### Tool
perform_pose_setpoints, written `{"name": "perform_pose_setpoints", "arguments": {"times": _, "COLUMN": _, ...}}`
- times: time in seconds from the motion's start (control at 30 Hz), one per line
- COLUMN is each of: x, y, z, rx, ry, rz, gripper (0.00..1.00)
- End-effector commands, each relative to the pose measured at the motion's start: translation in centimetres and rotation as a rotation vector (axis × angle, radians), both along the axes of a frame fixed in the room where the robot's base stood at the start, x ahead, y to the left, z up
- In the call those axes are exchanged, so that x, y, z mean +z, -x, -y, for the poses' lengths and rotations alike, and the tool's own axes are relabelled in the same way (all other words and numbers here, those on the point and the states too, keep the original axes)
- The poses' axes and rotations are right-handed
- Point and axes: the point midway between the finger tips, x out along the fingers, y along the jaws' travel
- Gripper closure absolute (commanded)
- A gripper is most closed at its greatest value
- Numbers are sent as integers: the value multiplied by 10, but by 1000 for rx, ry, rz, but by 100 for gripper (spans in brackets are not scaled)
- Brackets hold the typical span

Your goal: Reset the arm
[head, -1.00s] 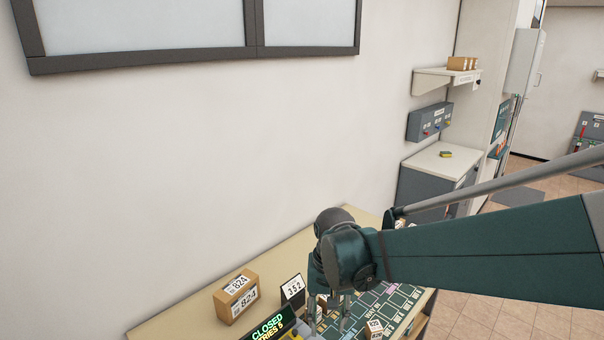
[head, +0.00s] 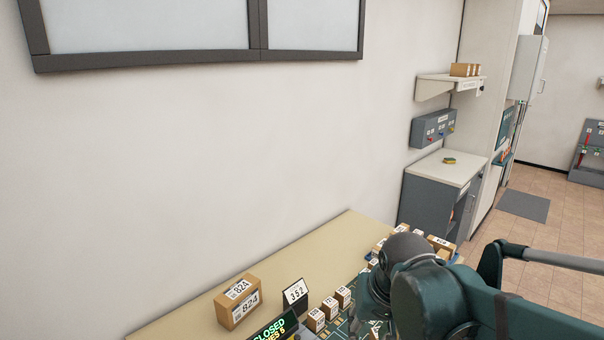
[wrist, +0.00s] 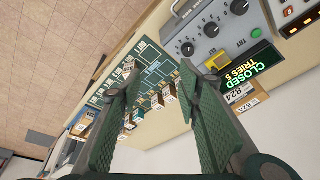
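My gripper (wrist: 150,90) shows in the wrist view with its two green textured fingers spread apart and nothing held between them. It is above the table, over the green board (wrist: 152,68) with small numbered boxes. In the head view my arm's wrist end covers the lower right of the table (head: 310,255), and the fingertips are hidden or cut off there.
A cardboard box marked 824 (head: 238,302) and a card marked 352 (head: 295,294) stand on the table. A lit CLOSED display (head: 275,328) is at the front. The wrist view shows a grey dial panel (wrist: 205,38). A cabinet (head: 430,205) stands beyond the table.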

Motion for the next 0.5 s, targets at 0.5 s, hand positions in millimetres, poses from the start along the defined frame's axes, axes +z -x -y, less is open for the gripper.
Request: {"name": "perform_pose_setpoints", "arguments": {"times": 0.5, "x": 5, "y": 39, "z": 38, "rx": 14, "ry": 18, "rz": 164, "gripper": 66}}
